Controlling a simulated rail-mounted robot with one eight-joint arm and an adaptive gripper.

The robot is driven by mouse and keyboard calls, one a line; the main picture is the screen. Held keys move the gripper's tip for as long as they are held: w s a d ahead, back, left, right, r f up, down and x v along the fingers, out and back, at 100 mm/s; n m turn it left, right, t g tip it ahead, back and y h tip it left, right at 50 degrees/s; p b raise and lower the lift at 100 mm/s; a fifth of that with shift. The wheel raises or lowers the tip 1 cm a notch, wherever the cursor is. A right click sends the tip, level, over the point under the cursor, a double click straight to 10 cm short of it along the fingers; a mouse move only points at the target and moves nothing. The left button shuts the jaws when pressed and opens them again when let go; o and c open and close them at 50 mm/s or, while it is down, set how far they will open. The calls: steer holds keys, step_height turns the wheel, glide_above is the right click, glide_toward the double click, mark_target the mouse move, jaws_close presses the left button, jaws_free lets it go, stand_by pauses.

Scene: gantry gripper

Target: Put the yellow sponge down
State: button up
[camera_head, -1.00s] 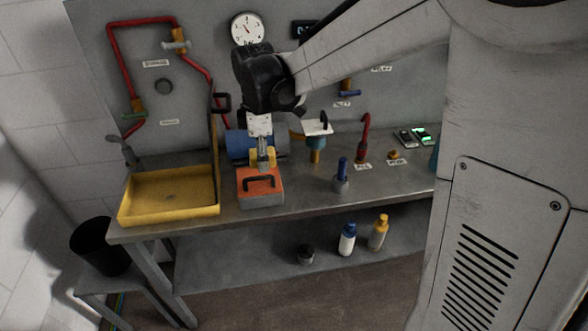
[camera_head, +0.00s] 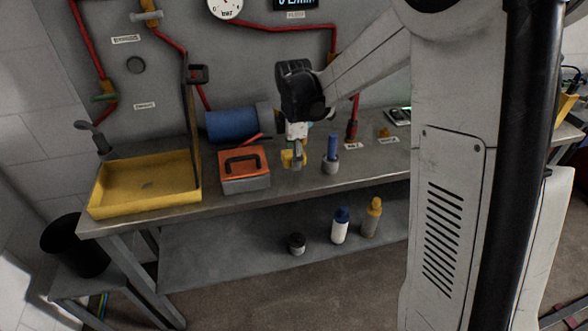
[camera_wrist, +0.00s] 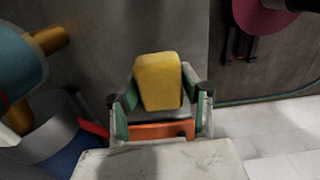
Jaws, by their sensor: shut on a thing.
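The yellow sponge (camera_head: 287,160) is held in my gripper (camera_head: 294,158) over the grey workbench (camera_head: 330,179), to the right of the orange-lidded box. Whether it touches the bench top cannot be told. In the wrist view the sponge (camera_wrist: 157,80) sits between the two green-padded fingers of my gripper (camera_wrist: 160,97), as a rounded yellow block. The gripper is shut on it.
The orange-lidded box (camera_head: 245,165) is close on the left. A blue-handled tool stands in a grey cup (camera_head: 330,165) close on the right. A yellow sink tray (camera_head: 145,200) is further left. A blue cylinder (camera_head: 228,125) lies behind.

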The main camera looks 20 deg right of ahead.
mark_target(294, 174)
step_height(294, 174, down, 4)
steer(key=shift+f, duration=0.1)
stand_by(0.4)
steer(key=shift+s+f+b, duration=0.1)
steer(key=shift+f+b, duration=0.2)
steer(key=shift+b, duration=0.2)
steer(key=o, duration=1.2)
steer(key=shift+f, duration=0.15)
